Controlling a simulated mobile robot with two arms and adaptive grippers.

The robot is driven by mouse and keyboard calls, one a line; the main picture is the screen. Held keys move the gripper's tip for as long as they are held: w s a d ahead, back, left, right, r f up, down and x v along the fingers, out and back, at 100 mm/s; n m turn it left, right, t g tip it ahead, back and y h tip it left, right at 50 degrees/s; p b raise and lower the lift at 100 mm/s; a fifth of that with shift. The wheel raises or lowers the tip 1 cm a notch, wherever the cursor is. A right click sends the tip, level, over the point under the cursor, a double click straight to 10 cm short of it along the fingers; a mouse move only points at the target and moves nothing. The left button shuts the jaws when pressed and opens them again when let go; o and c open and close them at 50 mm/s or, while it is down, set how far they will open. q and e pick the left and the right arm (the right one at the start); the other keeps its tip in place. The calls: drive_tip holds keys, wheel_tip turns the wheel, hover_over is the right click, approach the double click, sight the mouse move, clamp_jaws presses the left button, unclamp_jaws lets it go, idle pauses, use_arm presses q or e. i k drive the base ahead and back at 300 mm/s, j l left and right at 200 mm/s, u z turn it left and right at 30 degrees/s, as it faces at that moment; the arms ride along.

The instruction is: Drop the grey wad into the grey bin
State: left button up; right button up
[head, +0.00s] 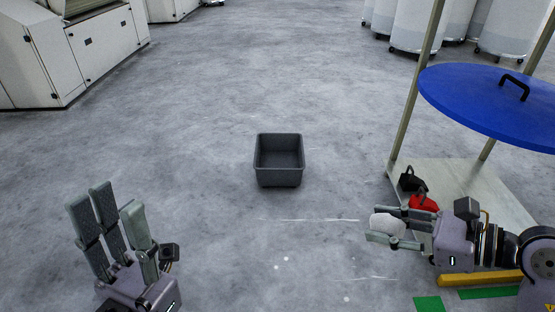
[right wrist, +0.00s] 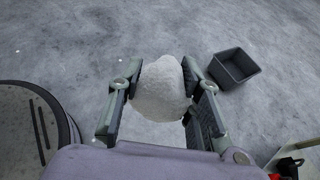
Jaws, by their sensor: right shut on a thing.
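The grey bin (head: 279,178) is an open, empty-looking dark box on the floor in the middle of the head view. It also shows at the upper right of the right wrist view (right wrist: 240,78). The grey wad (head: 385,224) is a pale, rough lump held between the fingers of my right gripper (head: 400,228), to the right of and nearer than the bin. The right wrist view shows the wad (right wrist: 162,88) clasped between both fingers, apart from the bin. My left gripper (head: 112,225) is open and empty at the lower left.
A trolley (head: 470,195) with a blue round lid (head: 490,100) above it stands at the right, with red and black items on its base. White machines (head: 95,45) stand at the upper left. White cans (head: 415,32) stand at the back right. Floor around the bin is clear.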

sight(283, 165)
drive_tip(key=i+l+u, duration=0.15)
drive_tip(key=i, duration=0.4)
drive_tip(key=i+u, duration=0.1)
drive_tip(key=i, duration=0.45)
drive_tip(key=i+l+u, duration=0.15)
drive_tip(key=i, duration=0.4)
drive_tip(key=i+l+u, duration=0.1)
drive_tip(key=i+l, duration=0.25)
drive_tip(key=i, duration=0.15)
